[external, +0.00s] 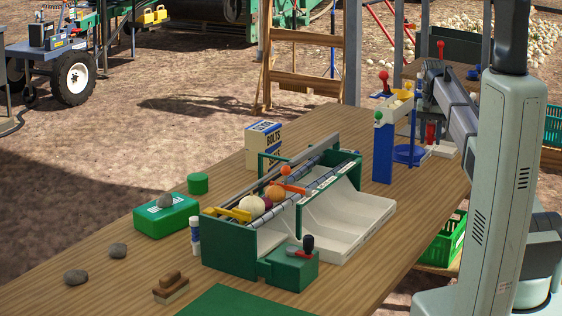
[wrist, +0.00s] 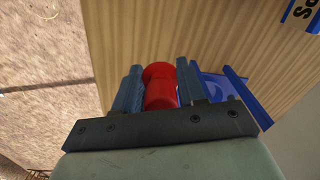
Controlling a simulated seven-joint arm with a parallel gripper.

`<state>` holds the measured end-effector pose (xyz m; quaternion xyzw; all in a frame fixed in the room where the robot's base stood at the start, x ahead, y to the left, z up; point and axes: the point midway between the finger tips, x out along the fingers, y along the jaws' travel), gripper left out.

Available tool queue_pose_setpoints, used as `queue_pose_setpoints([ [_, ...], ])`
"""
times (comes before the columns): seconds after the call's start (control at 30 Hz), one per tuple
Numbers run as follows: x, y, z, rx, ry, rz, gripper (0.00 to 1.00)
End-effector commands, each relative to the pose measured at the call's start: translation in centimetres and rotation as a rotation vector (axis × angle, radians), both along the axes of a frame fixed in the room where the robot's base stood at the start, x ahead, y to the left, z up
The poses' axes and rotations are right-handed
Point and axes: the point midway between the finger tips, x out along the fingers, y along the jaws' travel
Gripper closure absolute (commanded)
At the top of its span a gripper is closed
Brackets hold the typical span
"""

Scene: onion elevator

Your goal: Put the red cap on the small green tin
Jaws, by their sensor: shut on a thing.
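My gripper (wrist: 158,72) is shut on a red, rounded piece (wrist: 160,88), apparently the red cap, in the wrist view. The cap sits between the two blue-grey fingers, above the wooden table, near its edge. The small green tin (external: 198,184) stands upright on the left part of the table in the external view, behind the green box. Its top looks flat, green and bare. It is well away from my arm, which is at the right.
A green box (external: 166,218) with a stone on top is beside the tin. A bolts box (external: 263,144) stands at the back. The green sorter (external: 230,247) with rollers and onions fills the middle. A blue scale (external: 383,153) stands at right. Stones and a brush lie front left.

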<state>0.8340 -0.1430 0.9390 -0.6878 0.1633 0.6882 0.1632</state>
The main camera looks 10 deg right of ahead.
Motion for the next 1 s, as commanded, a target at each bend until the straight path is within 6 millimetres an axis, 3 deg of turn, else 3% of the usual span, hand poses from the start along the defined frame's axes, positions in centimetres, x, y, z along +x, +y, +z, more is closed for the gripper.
queue_pose_setpoints([
  [0.17,0.2,0.0,3.5,-0.001,-0.004,0.0,0.89],
  [0.4,0.2,0.0,10.3,0.0,-0.003,0.0,0.89],
  [0.7,0.1,0.0,15.9,-0.001,-0.002,0.0,0.89],
  [1.0,3.6,6.6,15.6,0.0,0.0,0.012,0.89],
])
